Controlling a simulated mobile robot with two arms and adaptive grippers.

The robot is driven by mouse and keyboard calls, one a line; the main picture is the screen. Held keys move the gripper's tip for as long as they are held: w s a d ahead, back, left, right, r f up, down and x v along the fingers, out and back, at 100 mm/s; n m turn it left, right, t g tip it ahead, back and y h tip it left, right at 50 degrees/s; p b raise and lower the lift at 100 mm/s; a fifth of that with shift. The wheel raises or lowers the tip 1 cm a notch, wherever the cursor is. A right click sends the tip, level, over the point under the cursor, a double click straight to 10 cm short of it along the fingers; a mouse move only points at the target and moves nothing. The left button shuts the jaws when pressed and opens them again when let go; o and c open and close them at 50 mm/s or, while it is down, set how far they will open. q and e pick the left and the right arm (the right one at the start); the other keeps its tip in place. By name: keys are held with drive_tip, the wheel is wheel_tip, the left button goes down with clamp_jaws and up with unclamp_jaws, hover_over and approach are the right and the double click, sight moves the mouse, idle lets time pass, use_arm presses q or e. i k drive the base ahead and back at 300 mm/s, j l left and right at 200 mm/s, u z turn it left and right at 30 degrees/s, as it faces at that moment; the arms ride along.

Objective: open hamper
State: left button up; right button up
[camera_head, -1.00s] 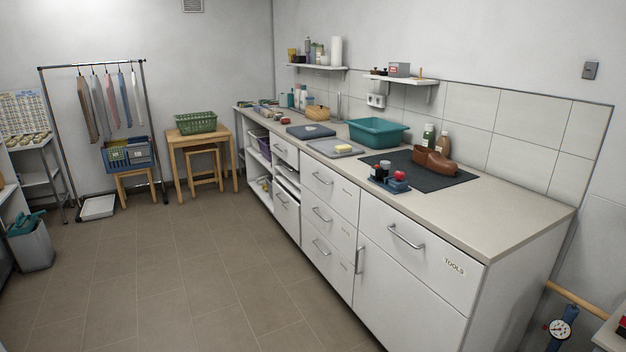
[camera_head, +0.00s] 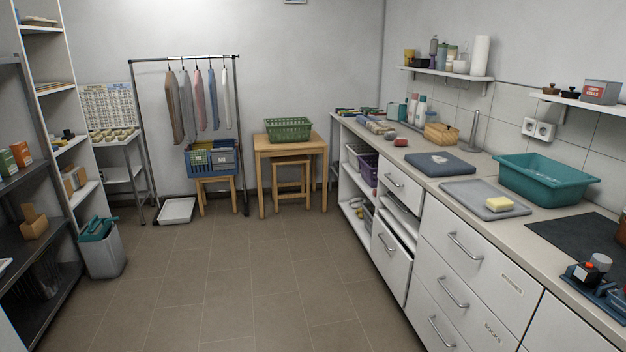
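No label marks the hamper. A grey bin (camera_head: 105,256) with teal items on top stands on the floor at the left. Neither of my grippers is in view.
Tiled floor (camera_head: 245,270) is clear between the left shelves (camera_head: 45,260) and the counter cabinets (camera_head: 460,270). A wooden table (camera_head: 290,148) with a green basket (camera_head: 289,128) and a clothes rack (camera_head: 243,150) stand at the back. A white tray (camera_head: 177,210) lies on the floor.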

sight(393, 258)
drive_tip(key=i+z, duration=0.15)
drive_tip(key=i, duration=0.5)
drive_tip(key=i+j+z, duration=0.1)
drive_tip(key=i, duration=0.5)
drive_tip(key=i+j+z, duration=0.15)
drive_tip(key=i, duration=0.5)
drive_tip(key=j, duration=0.15)
